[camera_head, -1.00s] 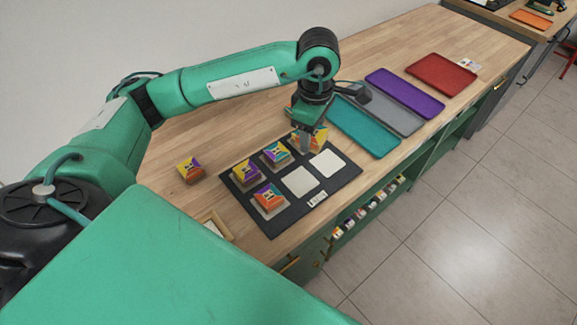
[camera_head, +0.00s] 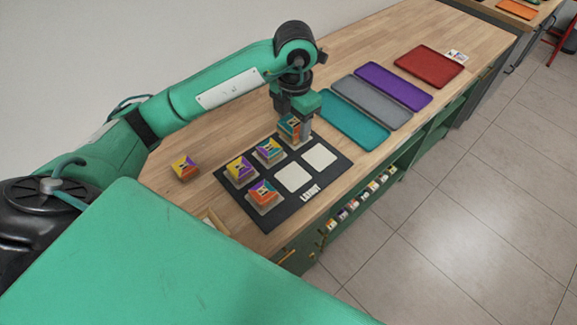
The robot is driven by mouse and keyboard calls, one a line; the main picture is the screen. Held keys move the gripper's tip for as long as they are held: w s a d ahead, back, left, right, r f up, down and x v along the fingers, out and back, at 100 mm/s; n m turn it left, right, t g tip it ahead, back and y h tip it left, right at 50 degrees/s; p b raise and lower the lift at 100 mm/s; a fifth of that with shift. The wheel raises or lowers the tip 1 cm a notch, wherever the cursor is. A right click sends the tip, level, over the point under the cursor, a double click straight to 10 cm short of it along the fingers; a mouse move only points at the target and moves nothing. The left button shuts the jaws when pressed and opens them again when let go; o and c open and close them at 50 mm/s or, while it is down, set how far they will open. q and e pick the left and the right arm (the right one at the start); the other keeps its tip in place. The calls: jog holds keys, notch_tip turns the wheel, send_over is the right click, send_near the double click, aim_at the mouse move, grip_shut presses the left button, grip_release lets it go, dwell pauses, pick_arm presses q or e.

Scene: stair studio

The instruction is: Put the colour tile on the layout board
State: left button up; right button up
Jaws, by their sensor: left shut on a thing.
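The black layout board (camera_head: 284,220) lies on the wooden counter. Three colour tiles sit on it: one at the left (camera_head: 240,171), one at the back middle (camera_head: 268,150) and one at the front (camera_head: 264,193). Two white spaces on the right side of the board are bare. My left gripper (camera_head: 301,132) points down at the board's back corner, shut on an orange, yellow and teal colour tile (camera_head: 289,126). Whether this tile touches the board I cannot tell; the fingers partly cover it. My right gripper is out of view.
Another colour tile (camera_head: 185,167) lies on the counter left of the board. Teal (camera_head: 352,122), grey (camera_head: 376,102), purple (camera_head: 395,86) and red (camera_head: 429,67) trays lie farther back right. Below the front edge, a shelf holds several small tiles (camera_head: 354,202).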

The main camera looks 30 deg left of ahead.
pick_arm(q)
jog(key=p, duration=0.2)
send_over(293, 176)
notch_tip(293, 176, down, 13)
jog(key=shift+r, duration=0.1)
notch_tip(293, 176, down, 4)
jog(key=shift+s+f+p, duration=0.1)
jog(key=shift+f+p, duration=0.15)
jog(key=shift+p, duration=0.5)
jog(key=shift+f, duration=0.25)
jog(key=shift+f+b, duration=0.25)
jog(key=shift+b, duration=0.05)
jog(key=o, duration=1)
jog(key=shift+r, duration=0.1)
jog(key=shift+r, duration=0.1)
